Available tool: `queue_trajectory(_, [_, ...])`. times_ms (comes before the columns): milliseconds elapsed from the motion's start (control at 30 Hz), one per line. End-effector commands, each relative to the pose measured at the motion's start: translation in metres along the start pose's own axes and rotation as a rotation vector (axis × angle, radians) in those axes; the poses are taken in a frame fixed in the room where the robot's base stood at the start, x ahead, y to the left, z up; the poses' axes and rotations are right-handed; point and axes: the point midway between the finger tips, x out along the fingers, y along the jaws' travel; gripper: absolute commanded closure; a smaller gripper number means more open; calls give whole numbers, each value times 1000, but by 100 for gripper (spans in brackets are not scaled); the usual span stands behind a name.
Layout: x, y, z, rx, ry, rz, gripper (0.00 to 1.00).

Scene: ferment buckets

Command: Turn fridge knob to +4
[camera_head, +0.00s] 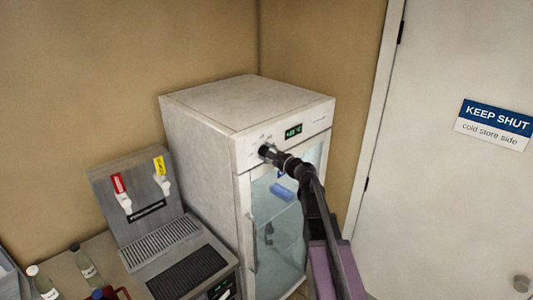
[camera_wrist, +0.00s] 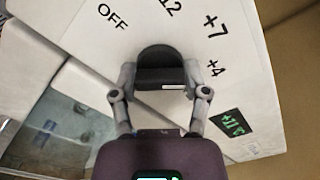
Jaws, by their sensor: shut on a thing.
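The fridge (camera_head: 205,120) is a white cabinet with a glass door and a control panel on its upper front. In the wrist view its dark round knob (camera_wrist: 160,56) sits between the two fingers of my gripper (camera_wrist: 159,77), which is shut on it. The labels OFF, 12, +7 and +4 (camera_wrist: 215,69) are printed around the knob. Which label the knob points to is not clear. In the head view my gripper (camera_head: 270,154) reaches the panel's left part and hides most of the knob. A green-lit display (camera_head: 293,131) is right of it.
A drinks dispenser (camera_head: 133,185) with red- and yellow-tagged taps stands left of the fridge, with bottles (camera_head: 88,264) on the counter. A white door (camera_head: 450,200) with a KEEP SHUT sign (camera_head: 495,122) is at the right. A blue item (camera_head: 282,192) shows through the glass.

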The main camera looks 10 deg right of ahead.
Motion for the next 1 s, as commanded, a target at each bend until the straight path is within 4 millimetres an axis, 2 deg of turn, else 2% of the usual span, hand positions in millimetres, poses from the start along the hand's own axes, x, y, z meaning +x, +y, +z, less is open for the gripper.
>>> queue_trajectory(300, [2,-2,0,131,-2,-3,88])
queue_trajectory(767, [2,-2,0,147,-2,-4,88])
queue_trajectory(800, [2,-2,0,147,-2,-4,32])
queue_trajectory(900, [2,-2,0,146,-1,-3,6])
queue_trajectory(1000, [1,-1,0,145,-1,-2,6])
